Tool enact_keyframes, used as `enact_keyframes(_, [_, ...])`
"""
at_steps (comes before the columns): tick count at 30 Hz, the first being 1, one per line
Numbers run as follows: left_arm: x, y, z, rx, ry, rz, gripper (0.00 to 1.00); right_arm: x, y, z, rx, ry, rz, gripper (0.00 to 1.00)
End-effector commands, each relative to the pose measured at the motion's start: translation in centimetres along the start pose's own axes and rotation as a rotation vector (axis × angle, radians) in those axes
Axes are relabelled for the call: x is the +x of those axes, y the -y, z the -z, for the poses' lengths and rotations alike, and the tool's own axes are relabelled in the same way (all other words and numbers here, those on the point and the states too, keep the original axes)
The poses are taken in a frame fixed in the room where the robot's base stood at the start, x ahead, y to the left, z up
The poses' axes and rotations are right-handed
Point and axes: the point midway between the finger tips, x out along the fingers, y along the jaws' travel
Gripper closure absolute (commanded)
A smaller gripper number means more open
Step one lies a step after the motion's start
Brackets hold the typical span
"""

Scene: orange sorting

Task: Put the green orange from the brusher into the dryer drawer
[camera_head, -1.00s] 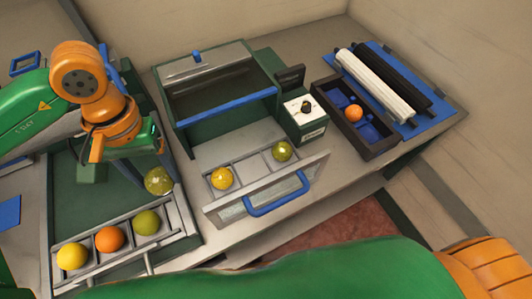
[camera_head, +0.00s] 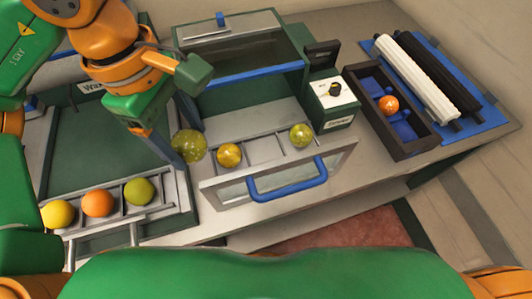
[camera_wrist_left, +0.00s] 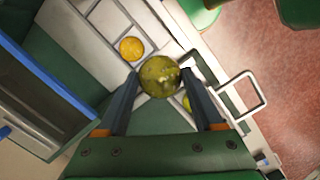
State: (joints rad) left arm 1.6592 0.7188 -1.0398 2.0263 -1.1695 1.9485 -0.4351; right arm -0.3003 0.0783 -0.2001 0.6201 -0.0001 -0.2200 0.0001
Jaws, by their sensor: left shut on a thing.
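My left gripper (camera_head: 178,148) is shut on a green orange (camera_head: 190,146) and holds it raised, just left of the yellow orange at the left end of the dryer drawer. The held green orange (camera_wrist_left: 159,76) sits between both fingertips in the left wrist view. The pulled-out dryer drawer (camera_head: 213,190) has a blue handle (camera_head: 288,182). It holds a yellow orange (camera_head: 229,155) at left and another green orange (camera_head: 302,134) at right, with space between them. The yellow orange (camera_wrist_left: 131,49) lies beyond the fingertips in the wrist view. My right gripper is out of view.
A left tray (camera_head: 160,232) holds yellow (camera_head: 56,214), orange (camera_head: 97,203) and green (camera_head: 139,191) fruit. The dryer's blue-edged lid (camera_head: 260,75) stands behind the drawer. A knob box (camera_head: 334,101) and a dark box (camera_head: 412,150) with an orange (camera_head: 388,104) are at right.

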Motion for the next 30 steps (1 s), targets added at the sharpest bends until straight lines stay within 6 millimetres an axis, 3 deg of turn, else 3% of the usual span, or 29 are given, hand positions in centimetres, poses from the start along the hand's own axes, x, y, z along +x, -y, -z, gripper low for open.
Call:
enact_keyframes(4, [0.5,-1.3,-1.3,-0.054,0.002,-0.001,0.90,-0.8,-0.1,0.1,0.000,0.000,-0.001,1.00])
enact_keyframes(8, [2.4,-4.6,-3.8,-0.055,0.003,0.003,0.90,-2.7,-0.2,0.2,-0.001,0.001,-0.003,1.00])
enact_keyframes(11, [4.2,-7.2,-5.7,-0.054,0.001,0.003,0.90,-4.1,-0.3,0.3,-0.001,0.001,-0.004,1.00])
enact_keyframes(15, [8.2,-9.3,-6.8,-0.056,0.002,0.001,0.90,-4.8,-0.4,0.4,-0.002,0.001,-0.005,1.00])
enact_keyframes(20, [10.4,-10.6,-7.5,-0.056,0.001,-0.001,0.90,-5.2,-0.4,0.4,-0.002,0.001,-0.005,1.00])
enact_keyframes(25, [13.2,-10.8,-7.3,-0.056,0.001,-0.001,0.90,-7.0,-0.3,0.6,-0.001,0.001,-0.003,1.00])
enact_keyframes(30, [14.0,-10.8,-7.2,-0.055,0.001,-0.005,0.90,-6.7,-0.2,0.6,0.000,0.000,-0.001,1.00])
